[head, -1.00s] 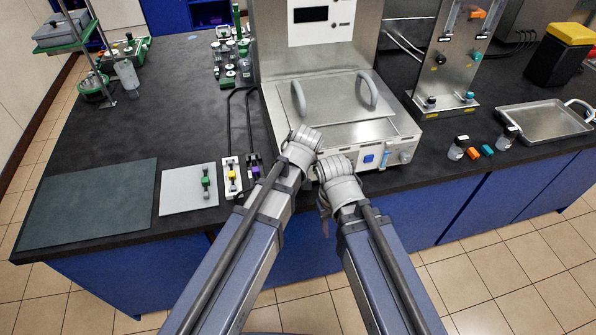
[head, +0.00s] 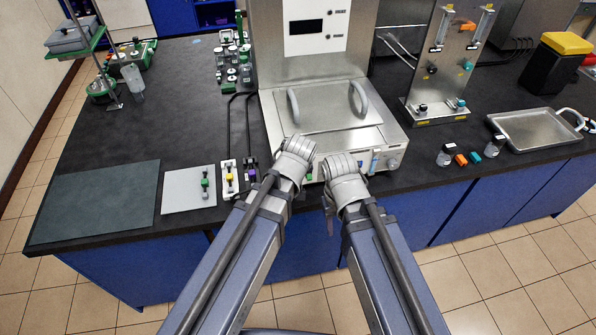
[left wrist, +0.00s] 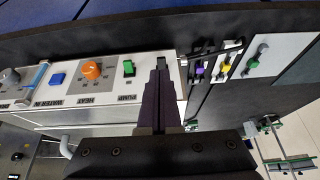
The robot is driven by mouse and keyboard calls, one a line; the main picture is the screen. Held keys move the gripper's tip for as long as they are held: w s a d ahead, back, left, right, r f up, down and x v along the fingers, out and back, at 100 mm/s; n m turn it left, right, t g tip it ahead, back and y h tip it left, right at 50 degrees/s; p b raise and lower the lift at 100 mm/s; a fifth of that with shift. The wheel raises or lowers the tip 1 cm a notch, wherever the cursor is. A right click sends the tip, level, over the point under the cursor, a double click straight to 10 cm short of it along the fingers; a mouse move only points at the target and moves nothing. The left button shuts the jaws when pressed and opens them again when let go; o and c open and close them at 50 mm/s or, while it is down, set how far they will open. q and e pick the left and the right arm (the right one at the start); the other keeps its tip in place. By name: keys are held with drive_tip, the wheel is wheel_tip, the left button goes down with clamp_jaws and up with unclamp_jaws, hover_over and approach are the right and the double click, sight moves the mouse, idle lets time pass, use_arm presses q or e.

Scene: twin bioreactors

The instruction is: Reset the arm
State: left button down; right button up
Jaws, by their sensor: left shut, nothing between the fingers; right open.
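My left arm reaches to the front of a steel bath unit (head: 330,135) in the head view; its fingers are hidden there behind the wrist. In the left wrist view my left gripper (left wrist: 161,66) is shut and empty, its dark fingers seen in front of the unit's control panel (left wrist: 112,84), just beside the green PUMP switch (left wrist: 128,68). I cannot tell whether they touch the panel. My right gripper (head: 329,218) hangs below my right wrist, in front of the bench edge. It is open and empty, mostly seen from behind.
The panel also carries an orange HEAT knob (left wrist: 91,71) and a blue button (left wrist: 57,79). Small valve blocks (head: 240,176) and a grey plate (head: 189,200) lie left of the unit. Bottles (head: 446,155) and a metal tray (head: 540,144) are at right. Floor in front is clear.

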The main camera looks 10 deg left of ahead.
use_arm(q)
drive_tip(key=shift+s+d+r, duration=0.1)
drive_tip(key=shift+s+r, duration=0.3)
drive_tip(key=s+d+f+m+g+b, duration=0.2)
drive_tip(key=s+f+m+g+b, duration=0.2)
drive_tip(key=s, duration=0.9)
wheel_tip(320, 180, down, 3)
drive_tip(key=m+b, duration=0.1)
drive_tip(key=m, duration=0.2)
drive_tip(key=shift+g, duration=0.4)
